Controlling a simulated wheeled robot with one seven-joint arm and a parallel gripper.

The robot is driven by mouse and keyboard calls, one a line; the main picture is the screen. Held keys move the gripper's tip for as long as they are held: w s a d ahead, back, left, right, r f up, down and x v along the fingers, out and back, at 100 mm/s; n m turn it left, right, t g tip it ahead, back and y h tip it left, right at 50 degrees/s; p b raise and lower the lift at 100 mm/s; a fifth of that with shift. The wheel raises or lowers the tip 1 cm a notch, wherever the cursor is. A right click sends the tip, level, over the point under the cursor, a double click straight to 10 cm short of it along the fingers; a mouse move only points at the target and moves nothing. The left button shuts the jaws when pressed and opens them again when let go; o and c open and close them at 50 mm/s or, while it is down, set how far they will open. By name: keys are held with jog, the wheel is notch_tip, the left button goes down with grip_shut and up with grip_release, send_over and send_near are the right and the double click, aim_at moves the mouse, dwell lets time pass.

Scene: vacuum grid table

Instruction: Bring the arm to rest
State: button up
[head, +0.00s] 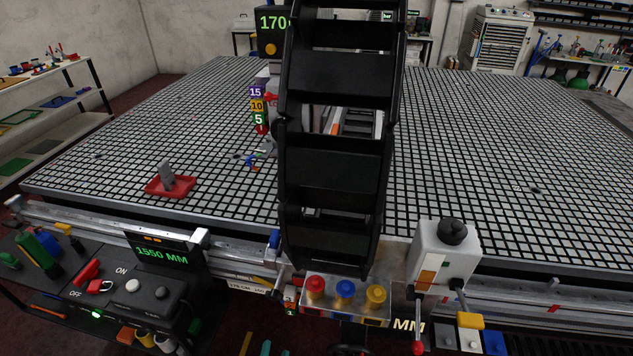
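My gripper and arm cannot be made out in the head view. The vacuum grid table (470,150) fills the middle, with a black grid of slots over a pale top. A red tray (157,191) lies on its front left part.
A control box (110,290) with a 1550 MM display (162,254) stands at the front left. Red, blue and yellow knobs (345,292) and a white box with a black knob (443,258) line the front edge. The table's right side looks largely clear. A shelf (60,100) stands left.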

jog(key=s+d+f+m+g+y, duration=0.1)
jog(key=s+d+m, duration=0.1)
jog(key=s+m, duration=0.4)
jog(key=s+d+f+m+y, duration=0.1)
jog(key=s+d+m, duration=0.2)
jog(key=s+m, duration=0.35)
jog(key=s+d+r+m+t+h, duration=0.1)
jog(key=s+d+r+m, duration=0.4)
jog(key=s+r+m, duration=0.5)
jog(key=s+m, duration=0.1)
jog(key=m, duration=0.4)
jog(key=shift+d+r, duration=0.2)
jog(key=shift+d, duration=0.1)
jog(key=shift+s, duration=0.1)
